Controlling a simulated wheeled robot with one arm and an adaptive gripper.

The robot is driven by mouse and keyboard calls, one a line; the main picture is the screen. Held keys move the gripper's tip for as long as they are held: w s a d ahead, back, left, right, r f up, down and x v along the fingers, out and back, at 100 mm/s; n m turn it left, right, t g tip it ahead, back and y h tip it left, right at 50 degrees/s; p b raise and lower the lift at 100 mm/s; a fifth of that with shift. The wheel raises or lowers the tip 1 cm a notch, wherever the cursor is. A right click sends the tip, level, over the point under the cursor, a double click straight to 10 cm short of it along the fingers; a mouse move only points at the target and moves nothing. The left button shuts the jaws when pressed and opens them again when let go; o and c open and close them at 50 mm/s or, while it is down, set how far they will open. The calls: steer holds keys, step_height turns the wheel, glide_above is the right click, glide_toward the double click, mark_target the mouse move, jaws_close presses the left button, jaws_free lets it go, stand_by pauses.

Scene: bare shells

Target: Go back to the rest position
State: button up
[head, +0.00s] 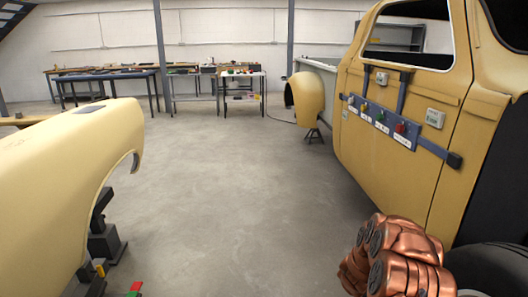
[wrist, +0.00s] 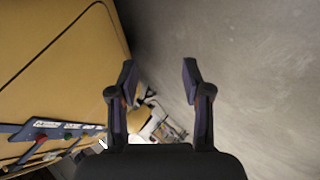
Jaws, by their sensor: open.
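My gripper (wrist: 160,75) shows in the wrist view with its two dark fingers apart and nothing between them. Bare grey floor and the edge of the yellow truck body (wrist: 60,50) lie behind it. In the head view my copper-coloured arm is at the lower right, in front of the yellow truck cab (head: 395,150). The gripper itself does not show in the head view.
A blue rail (head: 425,147) with coloured parts and labels is fixed across the cab door. A yellow body panel (head: 70,150) stands at the left on dark supports. Workbenches (head: 240,76) line the back wall. The concrete floor (head: 235,180) between is clear.

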steer(key=a+r+y, duration=0.5)
steer(key=a+r, duration=0.4)
steer(key=a, duration=0.6)
steer(key=s+a+r+g+y, duration=0.2)
steer(key=s+a+r+y, duration=0.2)
steer(key=s+a+r, duration=0.7)
steer(key=s+d+r+m+g+h, duration=0.1)
steer(key=s+r+g, duration=0.2)
steer(key=s, duration=1)
steer(key=s+r+m+g, duration=0.1)
steer(key=s+r+g, duration=0.1)
steer(key=s, duration=1)
steer(key=s+d+r+m+g+h, duration=0.1)
steer(key=s+r+m+g, duration=0.15)
steer(key=s, duration=1.05)
steer(key=s+p+v, duration=0.2)
steer(key=p+v, duration=1.2)
steer(key=v, duration=0.1)
steer(key=shift+r+n+t, duration=0.35)
steer(key=shift+r+n, duration=0.1)
steer(key=shift+r, duration=0.2)
steer(key=shift+w, duration=0.1)
steer(key=shift+c, duration=0.2)
